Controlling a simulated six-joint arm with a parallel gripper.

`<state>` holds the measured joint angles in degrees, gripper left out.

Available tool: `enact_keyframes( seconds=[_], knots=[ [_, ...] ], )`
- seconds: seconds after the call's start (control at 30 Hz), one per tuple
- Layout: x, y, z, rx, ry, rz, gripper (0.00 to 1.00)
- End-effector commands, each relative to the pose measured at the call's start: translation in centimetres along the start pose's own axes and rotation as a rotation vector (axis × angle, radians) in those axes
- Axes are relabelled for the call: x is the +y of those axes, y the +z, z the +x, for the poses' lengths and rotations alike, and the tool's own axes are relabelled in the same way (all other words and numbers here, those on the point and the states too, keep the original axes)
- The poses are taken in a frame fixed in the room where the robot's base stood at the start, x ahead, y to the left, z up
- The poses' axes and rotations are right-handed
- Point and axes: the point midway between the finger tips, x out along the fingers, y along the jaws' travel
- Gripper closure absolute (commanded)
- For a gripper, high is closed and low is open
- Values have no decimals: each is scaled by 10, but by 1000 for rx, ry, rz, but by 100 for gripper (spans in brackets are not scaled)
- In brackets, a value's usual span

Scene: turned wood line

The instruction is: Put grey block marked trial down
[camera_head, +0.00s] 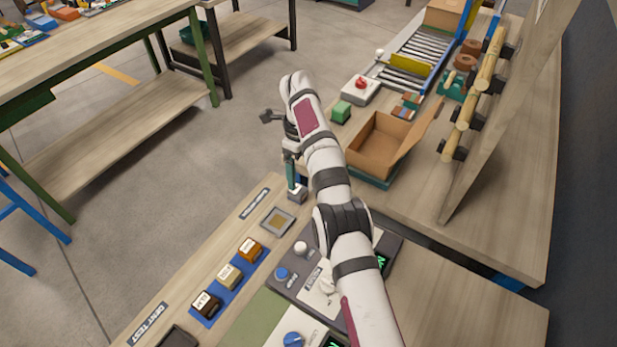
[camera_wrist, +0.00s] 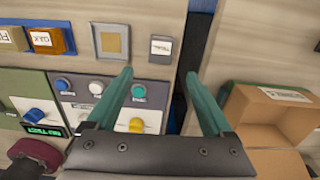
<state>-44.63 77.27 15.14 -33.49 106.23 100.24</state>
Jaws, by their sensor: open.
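The grey block marked trial (camera_head: 298,195) has a white label on top and sits on the wooden bench near its edge. It also shows in the wrist view (camera_wrist: 161,57), just right of a grey-framed square with a tan centre (camera_wrist: 112,42). My gripper (camera_wrist: 160,73) is open, with its two teal fingers spread wide. The block lies in line with the space between the fingertips, with visible room on both sides, and nothing is gripped. In the head view my gripper (camera_head: 291,174) hangs right by the block, and my arm hides part of the bench there.
A dark control panel (camera_wrist: 75,110) with knobs and buttons lies beside the block. Labelled wooden blocks (camera_head: 229,277) stand on a blue strip. An open cardboard box (camera_head: 375,150) is across a dark gap on the neighbouring bench. A green block (camera_head: 341,111) stands beyond it.

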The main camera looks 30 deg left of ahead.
Motion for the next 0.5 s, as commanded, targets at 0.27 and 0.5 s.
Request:
enact_keyframes(
  seconds=[0.27, 0.5],
  knots=[
    [1, 3, 45, 5, -1, 15, 15],
    [0, 4, 79, 1, -3, 15, 15]
  ],
)
